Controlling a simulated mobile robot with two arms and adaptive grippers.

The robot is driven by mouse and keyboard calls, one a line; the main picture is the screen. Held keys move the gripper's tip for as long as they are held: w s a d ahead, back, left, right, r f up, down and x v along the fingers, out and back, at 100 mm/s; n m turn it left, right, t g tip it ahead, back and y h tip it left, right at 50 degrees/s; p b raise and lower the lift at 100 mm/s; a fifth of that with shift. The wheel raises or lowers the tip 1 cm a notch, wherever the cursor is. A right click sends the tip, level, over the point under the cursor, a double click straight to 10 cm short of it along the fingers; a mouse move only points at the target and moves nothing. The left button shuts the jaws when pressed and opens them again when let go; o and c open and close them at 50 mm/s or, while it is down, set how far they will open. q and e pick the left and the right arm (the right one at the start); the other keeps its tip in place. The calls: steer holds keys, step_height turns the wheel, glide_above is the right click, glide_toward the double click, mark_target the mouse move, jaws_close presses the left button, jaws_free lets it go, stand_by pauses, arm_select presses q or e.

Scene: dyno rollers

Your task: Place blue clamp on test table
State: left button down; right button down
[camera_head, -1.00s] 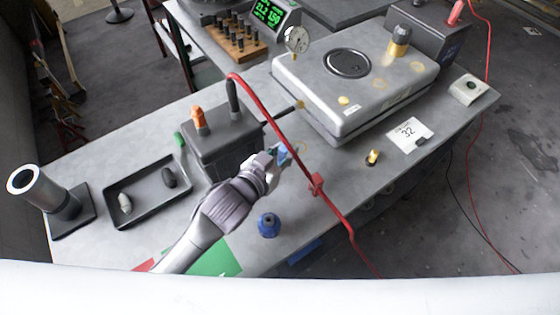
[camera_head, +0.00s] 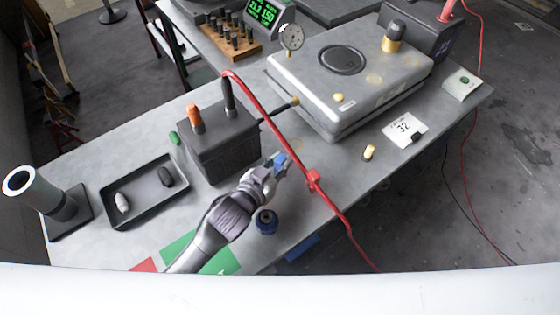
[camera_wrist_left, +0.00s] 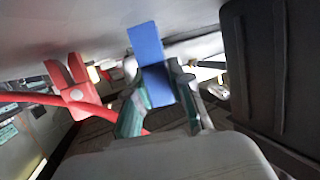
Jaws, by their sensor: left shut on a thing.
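My left gripper (camera_head: 274,166) is shut on the blue clamp (camera_head: 281,160), a small blue piece between its fingertips. In the left wrist view the clamp (camera_wrist_left: 146,45) stands out beyond the fingers (camera_wrist_left: 158,105) as a flat blue block. The gripper is over the grey test table (camera_head: 340,190), right of the dark grey box and just left of the red cable. I cannot tell whether the clamp touches the table. My right gripper is not in view.
A red cable with a red clip (camera_head: 313,181) runs close right of the gripper. The dark box (camera_head: 215,145) stands behind it, and a blue knobbed piece (camera_head: 266,221) is below. A large grey case (camera_head: 350,75) and a black tray (camera_head: 145,200) stand on the table.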

arm_select(q)
steer(key=shift+s+f, duration=0.35)
steer(key=shift+f, duration=0.4)
steer(key=c, duration=1)
jaws_free()
steer(key=shift+s+f, duration=0.1)
steer(key=shift+f, duration=0.05)
steer(key=shift+c, duration=0.2)
steer(key=shift+r, duration=0.45)
steer(key=v, duration=0.7)
steer(key=r+b+v, duration=0.1)
steer(key=v, duration=0.2)
steer(key=shift+a, duration=0.15)
steer(key=shift+s+a+r, duration=0.3)
steer(key=shift+s+r, duration=0.05)
steer(key=shift+s, duration=0.05)
